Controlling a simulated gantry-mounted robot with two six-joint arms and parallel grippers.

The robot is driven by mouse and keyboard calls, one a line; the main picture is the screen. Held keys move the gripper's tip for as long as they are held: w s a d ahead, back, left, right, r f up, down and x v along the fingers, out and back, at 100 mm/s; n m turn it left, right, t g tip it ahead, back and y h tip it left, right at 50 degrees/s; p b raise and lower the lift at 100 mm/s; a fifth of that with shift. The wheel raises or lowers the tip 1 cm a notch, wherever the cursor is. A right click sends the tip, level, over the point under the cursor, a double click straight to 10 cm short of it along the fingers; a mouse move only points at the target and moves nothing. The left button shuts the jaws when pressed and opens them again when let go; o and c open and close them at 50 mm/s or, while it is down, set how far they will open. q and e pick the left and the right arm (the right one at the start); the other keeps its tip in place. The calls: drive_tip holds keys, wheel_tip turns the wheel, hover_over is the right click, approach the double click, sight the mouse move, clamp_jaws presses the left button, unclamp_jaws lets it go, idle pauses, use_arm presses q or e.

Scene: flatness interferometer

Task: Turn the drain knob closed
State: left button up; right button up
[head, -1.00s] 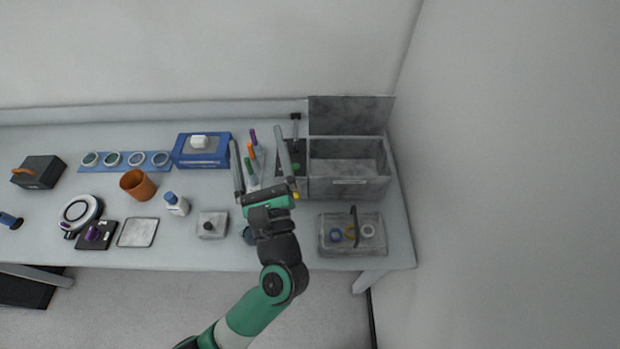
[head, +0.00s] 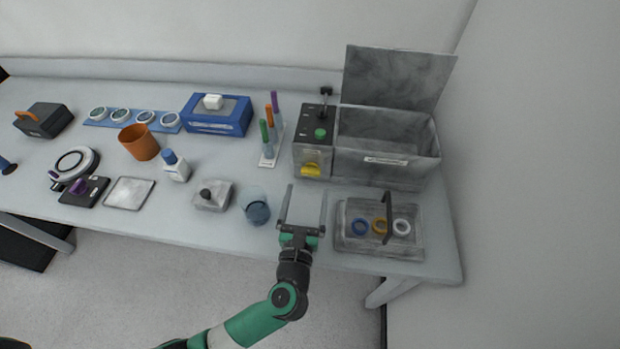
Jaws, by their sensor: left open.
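The yellow knob (head: 311,170), which looks like the drain knob, sits low on the front of a small dark-topped unit (head: 313,147). Its handle appears to lie roughly sideways; I cannot tell from this whether the drain is open or closed. My left gripper (head: 307,190) is open and empty in front of the unit. Its two long fingers point toward the unit, one on each side of the knob in the picture, with the tips short of it. The knob is in plain sight. My right gripper is not in view.
A grey open-topped tank (head: 385,168) with a raised lid adjoins the unit on the right. A grey tray (head: 350,243) with coloured rings and a handle stands right of my gripper. A glass cup (head: 256,208) is close on the left, with a pen stand (head: 268,160) behind it.

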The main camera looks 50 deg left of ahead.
sight(310, 175)
use_arm(q)
drive_tip(key=b+x, duration=0.1)
drive_tip(key=x, duration=0.4)
drive_tip(key=shift+w+a, duration=0.25)
drive_tip(key=shift+w, duration=0.05)
drive_tip(key=c, duration=1.4)
